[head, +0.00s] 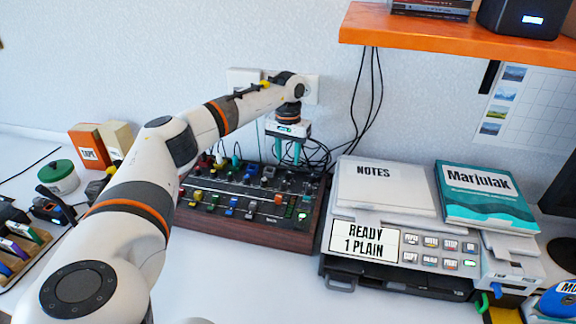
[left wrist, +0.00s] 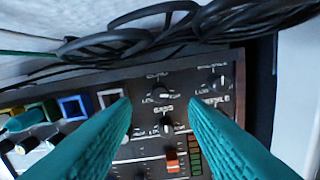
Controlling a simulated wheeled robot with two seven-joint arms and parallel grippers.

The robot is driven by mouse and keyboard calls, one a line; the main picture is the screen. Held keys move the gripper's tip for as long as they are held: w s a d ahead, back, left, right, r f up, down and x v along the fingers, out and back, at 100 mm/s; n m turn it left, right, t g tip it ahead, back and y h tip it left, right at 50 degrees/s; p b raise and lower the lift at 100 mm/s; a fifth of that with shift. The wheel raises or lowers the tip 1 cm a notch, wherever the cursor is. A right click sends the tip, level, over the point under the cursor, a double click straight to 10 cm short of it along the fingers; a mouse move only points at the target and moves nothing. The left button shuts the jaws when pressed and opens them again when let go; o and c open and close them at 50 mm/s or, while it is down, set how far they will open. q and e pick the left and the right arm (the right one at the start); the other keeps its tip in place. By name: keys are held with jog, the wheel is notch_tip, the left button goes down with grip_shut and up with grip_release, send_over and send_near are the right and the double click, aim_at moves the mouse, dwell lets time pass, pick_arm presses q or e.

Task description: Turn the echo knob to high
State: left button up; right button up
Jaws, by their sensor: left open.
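The mixer (head: 255,236) is a dark panel in a wooden case on the white table, with many knobs and coloured buttons. In the left wrist view, a black knob (left wrist: 160,92) under a blurred label that seems to read ECHO sits near the panel's back edge; its pointer direction is hard to tell. The BASS knob (left wrist: 167,126) is just below it, and the TREBLE knob (left wrist: 217,83) is to its right. My left gripper (head: 287,158) is open and empty above the back right of the mixer, its teal fingers either side of the echo knob in the wrist view (left wrist: 158,103).
Black cables (left wrist: 160,35) lie along the mixer's back edge. A printer (head: 365,242) with a NOTES stack stands to the right. An orange shelf (head: 450,36) overhangs the back right. A green-lidded tub (head: 57,176) and a TAPE box (head: 88,147) are at the left.

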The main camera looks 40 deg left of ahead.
aim_at(288, 172)
pick_arm(q)
notch_tip(288, 172, up, 7)
jog(key=shift+f, duration=0.1)
dwell(0.7)
